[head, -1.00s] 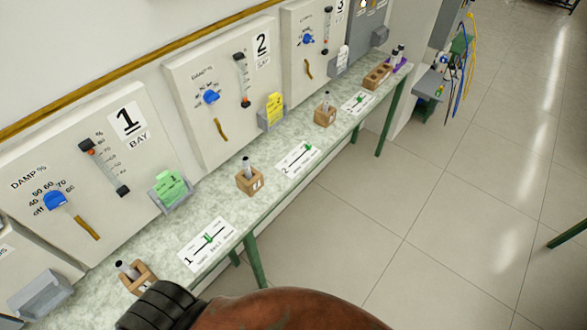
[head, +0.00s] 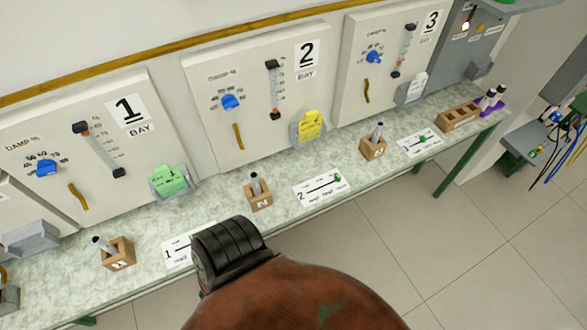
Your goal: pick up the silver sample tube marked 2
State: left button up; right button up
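A tube with a dark cap and silver-grey body (head: 255,184) stands in a small wooden block (head: 259,201) in the middle of the bench, in front of the bay 2 panel. The block's front mark looks like a 2 turned sideways; no mark on the tube is readable. Similar tubes stand in the left block (head: 118,256), where the tube (head: 103,245) leans, and in the right block (head: 373,151), where the tube (head: 377,131) is near upright. I see no gripper fingers; a brown and black part of mine covers the bottom centre.
Panels for bay 1, bay 2 (head: 258,100) and bay 3 stand behind the narrow bench. Slider cards (head: 321,189) lie between the blocks. A wooden rack (head: 459,118) and a purple holder (head: 494,106) with tubes stand at the right end. Open floor lies in front.

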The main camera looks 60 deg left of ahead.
aim_at(254, 175)
jog(key=i, duration=1.4)
jog(key=u, duration=3)
